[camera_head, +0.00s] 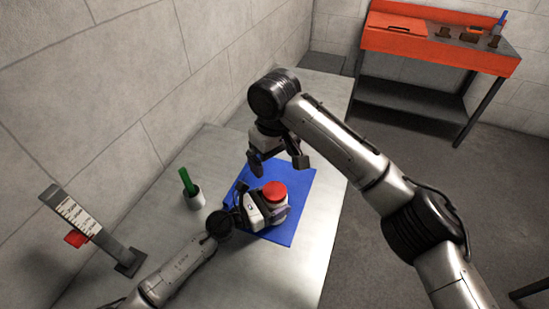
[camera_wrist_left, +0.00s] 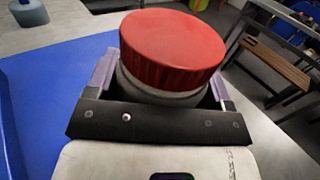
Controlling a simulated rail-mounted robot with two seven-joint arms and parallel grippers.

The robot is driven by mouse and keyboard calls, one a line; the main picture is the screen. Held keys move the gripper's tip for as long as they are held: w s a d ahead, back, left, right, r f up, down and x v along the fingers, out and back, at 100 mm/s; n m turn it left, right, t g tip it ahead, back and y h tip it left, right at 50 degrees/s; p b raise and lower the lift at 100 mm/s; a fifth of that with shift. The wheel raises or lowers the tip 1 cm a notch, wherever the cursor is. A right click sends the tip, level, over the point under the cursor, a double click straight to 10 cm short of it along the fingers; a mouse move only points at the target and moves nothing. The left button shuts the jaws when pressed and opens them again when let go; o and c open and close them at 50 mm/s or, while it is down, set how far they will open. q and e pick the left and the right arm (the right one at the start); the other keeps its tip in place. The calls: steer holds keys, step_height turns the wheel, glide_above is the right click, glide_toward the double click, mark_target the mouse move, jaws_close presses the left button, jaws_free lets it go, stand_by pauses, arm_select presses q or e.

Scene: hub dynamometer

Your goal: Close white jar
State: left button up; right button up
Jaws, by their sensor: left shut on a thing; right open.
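The white jar (camera_head: 279,203) stands on the blue mat (camera_head: 302,190) with a red lid (camera_head: 274,191) on top. My left gripper (camera_head: 268,210) is shut around the jar's body from the side, below the lid. In the left wrist view the purple fingers flank the jar (camera_wrist_left: 150,90), and the lid (camera_wrist_left: 172,48) sits above them. A pale ring shows under the lid; I cannot tell whether it is screwed tight. My right gripper (camera_head: 279,165) is open and empty, fingers down, above and behind the jar, apart from the lid.
A metal stand (camera_head: 85,222) with a red part is at the table's left. An orange workbench (camera_head: 440,55) stands at the back right. The table (camera_head: 225,150) behind the cup is clear.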

arm_select(q)
steer(key=o, duration=1.7)
steer(key=v, duration=1.4)
steer(key=shift+f, duration=0.1)
steer(key=shift+w, duration=0.1)
